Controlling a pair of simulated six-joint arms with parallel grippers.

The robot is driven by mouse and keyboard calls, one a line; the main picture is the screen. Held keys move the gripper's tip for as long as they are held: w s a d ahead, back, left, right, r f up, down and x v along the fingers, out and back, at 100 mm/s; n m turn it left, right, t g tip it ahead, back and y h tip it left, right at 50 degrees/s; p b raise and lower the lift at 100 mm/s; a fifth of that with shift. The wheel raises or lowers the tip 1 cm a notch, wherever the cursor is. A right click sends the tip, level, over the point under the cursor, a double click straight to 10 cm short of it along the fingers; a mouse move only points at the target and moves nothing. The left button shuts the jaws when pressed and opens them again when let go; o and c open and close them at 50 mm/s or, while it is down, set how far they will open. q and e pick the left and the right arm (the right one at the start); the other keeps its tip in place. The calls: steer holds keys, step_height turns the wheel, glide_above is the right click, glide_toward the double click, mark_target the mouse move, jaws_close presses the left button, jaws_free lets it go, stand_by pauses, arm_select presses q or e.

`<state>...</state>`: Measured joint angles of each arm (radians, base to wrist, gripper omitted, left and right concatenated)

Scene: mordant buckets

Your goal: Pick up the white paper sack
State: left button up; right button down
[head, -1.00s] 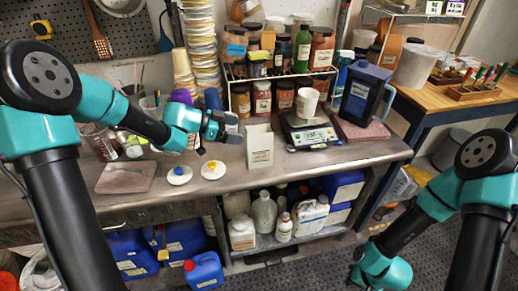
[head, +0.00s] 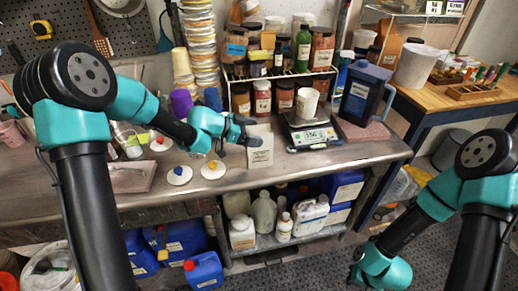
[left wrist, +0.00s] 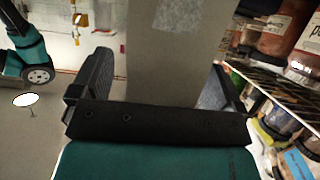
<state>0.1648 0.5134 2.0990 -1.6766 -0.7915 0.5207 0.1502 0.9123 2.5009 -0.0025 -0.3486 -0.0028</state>
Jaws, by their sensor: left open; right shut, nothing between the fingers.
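The white paper sack (head: 261,153) stands upright on the workbench, left of the scale. My left gripper (head: 246,133) is at its upper left side in the head view and hides part of it. In the left wrist view the sack (left wrist: 165,55) rises between the two spread fingers of my left gripper (left wrist: 160,85). The gripper is open, with gaps visible beside the sack; I cannot tell whether a finger touches it. My right arm hangs at the lower right of the head view, and its fingers are out of the picture.
The scale (head: 312,135) carries a white cup (head: 308,102), right of the sack. A jar rack (head: 283,75) stands behind. A blue jug (head: 362,95) stands further right. The bench front before the sack is clear.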

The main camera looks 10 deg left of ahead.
arm_select(q)
steer(key=shift+w+d+f, duration=0.1)
steer(key=shift+d, duration=0.1)
steer(key=shift+c, duration=0.3)
steer(key=c, duration=1.4)
